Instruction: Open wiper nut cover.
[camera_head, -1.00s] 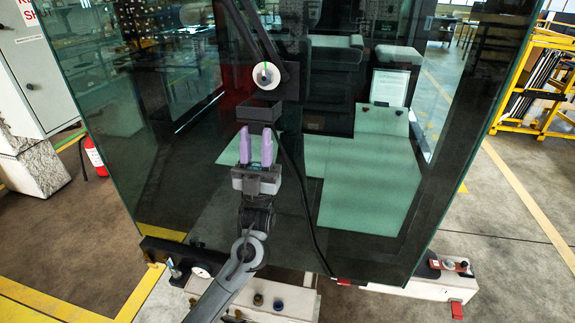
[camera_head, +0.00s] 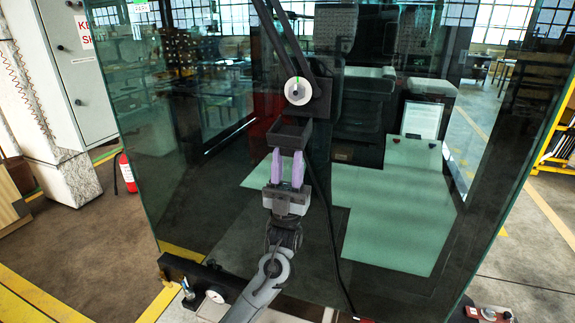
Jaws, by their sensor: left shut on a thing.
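The wiper nut cover (camera_head: 289,133) is a dark box-like flap just below the wiper's pivot. It stands swung down and open. The round white disc with the nut (camera_head: 298,91) is uncovered above it. My left gripper (camera_head: 287,154) comes up from below with its two purple fingers at the cover's lower edge, shut on it. The exact contact between fingers and cover is too small to see. My right gripper is not in view.
A large glass windscreen (camera_head: 210,185) stands behind the gripper. The dark wiper arm (camera_head: 285,45) runs up from the pivot, and a black cable (camera_head: 325,230) hangs down beside my gripper. A red fire extinguisher (camera_head: 126,173) stands at the left.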

